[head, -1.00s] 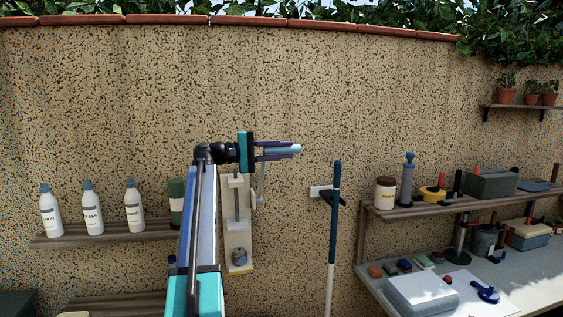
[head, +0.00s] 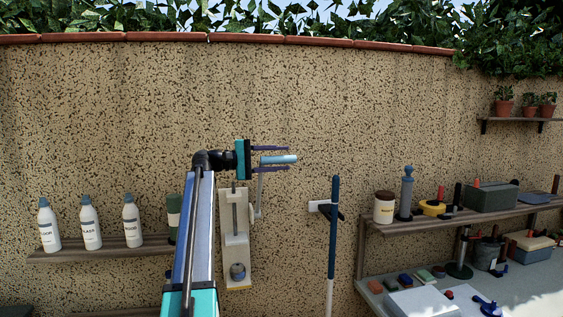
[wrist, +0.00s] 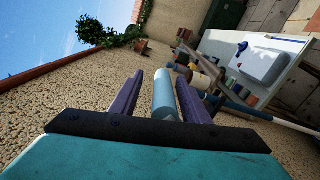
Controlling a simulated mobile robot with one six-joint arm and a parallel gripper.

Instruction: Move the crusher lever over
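The crusher (head: 236,240) is a tall cream unit on the wall with a grey rod down its front and a small can-like object (head: 238,271) near its bottom. Its grey lever arm (head: 259,195) stands up along the right side and ends in a light blue handle (head: 280,159) that points right. My gripper (head: 288,159) is level with the handle, its two purple fingers above and below it. In the wrist view the handle (wrist: 163,95) lies between the fingers of my gripper (wrist: 163,82), with gaps on both sides. The gripper is open.
A shelf with white bottles (head: 88,225) is left of the crusher. A blue-handled pole (head: 333,230) hangs on the wall to the right. Further right are a tool shelf (head: 450,215) and a workbench (head: 530,287). The wall above the handle is clear.

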